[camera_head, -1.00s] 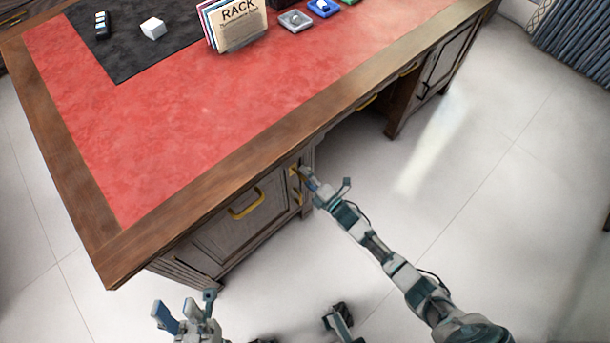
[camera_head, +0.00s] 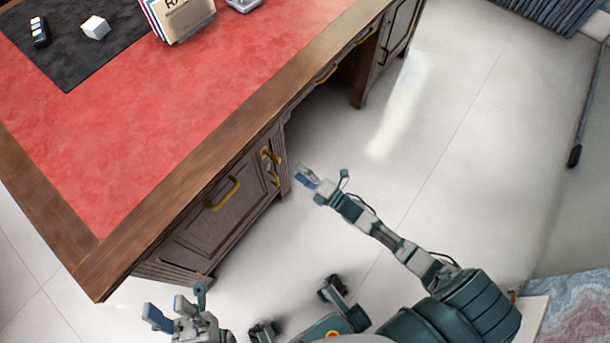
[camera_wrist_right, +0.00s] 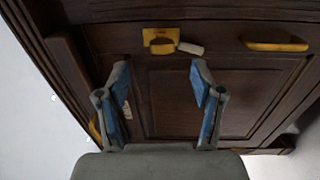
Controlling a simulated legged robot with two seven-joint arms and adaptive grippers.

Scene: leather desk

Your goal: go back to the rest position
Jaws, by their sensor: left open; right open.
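My right gripper (camera_head: 306,178) is open and empty in the head view, over the floor just right of the desk's drawer end. In the right wrist view its two blue-padded fingers (camera_wrist_right: 165,95) are spread apart, with the dark wooden desk front behind them. My left gripper (camera_head: 168,312) is open and empty at the bottom left of the head view, below the desk's near corner. The wooden desk (camera_head: 150,215) has a red leather top. Neither gripper appears to touch it.
On the desk are a black mat (camera_head: 68,62) with a white cube (camera_head: 95,27) and a small dark device (camera_head: 39,32), and a rack of cards (camera_head: 182,20). Yellow handles (camera_head: 222,193) stick out from the desk front. The tiled floor (camera_head: 470,150) to the right is open.

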